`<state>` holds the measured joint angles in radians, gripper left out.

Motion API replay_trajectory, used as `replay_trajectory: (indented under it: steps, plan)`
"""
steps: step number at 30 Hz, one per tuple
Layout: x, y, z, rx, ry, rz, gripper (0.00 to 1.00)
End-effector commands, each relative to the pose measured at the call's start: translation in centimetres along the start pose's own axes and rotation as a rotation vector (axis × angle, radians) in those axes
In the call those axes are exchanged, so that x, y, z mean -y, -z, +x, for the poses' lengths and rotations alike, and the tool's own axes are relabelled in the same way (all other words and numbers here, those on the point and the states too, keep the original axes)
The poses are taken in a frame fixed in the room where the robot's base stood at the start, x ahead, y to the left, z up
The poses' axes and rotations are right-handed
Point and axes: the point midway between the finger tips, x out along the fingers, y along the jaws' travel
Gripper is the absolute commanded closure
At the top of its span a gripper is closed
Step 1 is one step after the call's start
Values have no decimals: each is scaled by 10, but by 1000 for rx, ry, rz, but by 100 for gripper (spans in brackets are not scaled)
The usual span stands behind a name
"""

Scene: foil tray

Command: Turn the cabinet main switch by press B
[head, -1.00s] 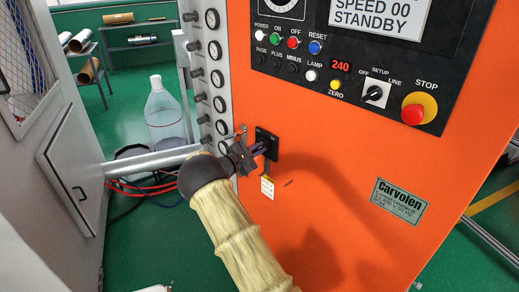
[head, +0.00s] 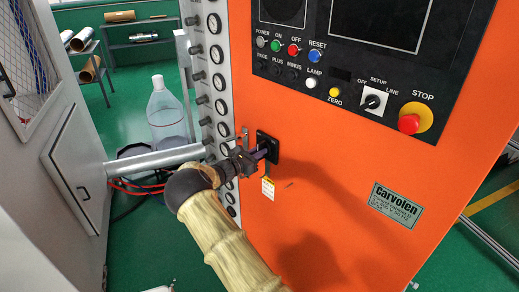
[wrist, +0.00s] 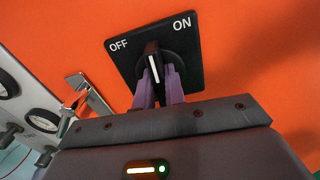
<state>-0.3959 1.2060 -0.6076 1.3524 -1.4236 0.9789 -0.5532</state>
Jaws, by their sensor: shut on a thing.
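The cabinet main switch (head: 273,143) is a black square plate with a knob on the front of the orange cabinet (head: 320,180). In the wrist view the main switch (wrist: 192,72) carries the words OFF and ON. Its knob's white line points upward, between the two words. My gripper (wrist: 161,88) is shut on the knob, with one purple finger on each side. In the head view my gripper (head: 262,153) meets the switch from the left and hides part of it.
A control panel (head: 385,80) with buttons and a red STOP button (head: 410,123) is above right; its screen and number display are dark. A column of gauges (head: 222,105) stands close left of the switch.

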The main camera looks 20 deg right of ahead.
Motion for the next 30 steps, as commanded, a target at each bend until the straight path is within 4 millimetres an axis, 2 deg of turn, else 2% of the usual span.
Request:
replay_trajectory:
  steps: [18,30]
  plan:
    - [-1,0,-1,-3,0,-582,100]
    - [-1,2,0,-4,0,-832,100]
